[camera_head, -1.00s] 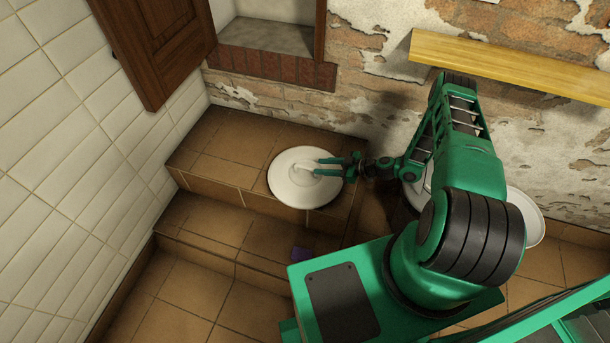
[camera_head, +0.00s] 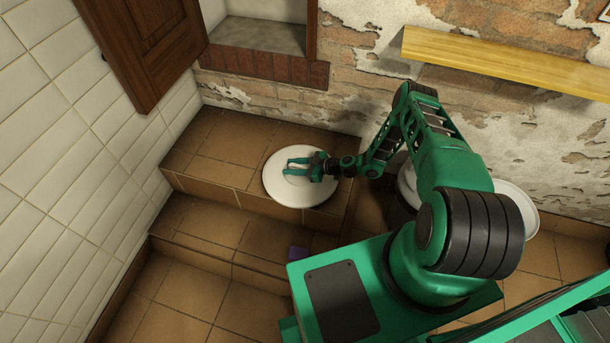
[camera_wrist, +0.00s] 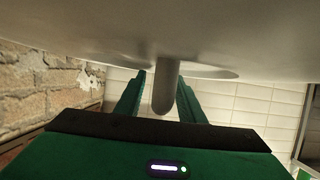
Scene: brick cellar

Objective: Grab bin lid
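The bin lid (camera_head: 306,194) is a round white disc lying on the upper tiled step, near its front edge. My gripper (camera_head: 286,167) is over the lid, reaching in from the right. In the wrist view the lid (camera_wrist: 230,45) fills the top, and its rounded handle (camera_wrist: 164,92) stands between the two green fingers (camera_wrist: 160,95). The fingers are apart, with visible gaps to the handle on both sides. In the head view the handle is hard to make out between the fingers.
White round objects (camera_head: 517,208) stand right of the steps, partly hidden by my arm. A yellow wooden shelf (camera_head: 500,62) juts from the brick wall above. A wooden door (camera_head: 150,45) hangs at upper left.

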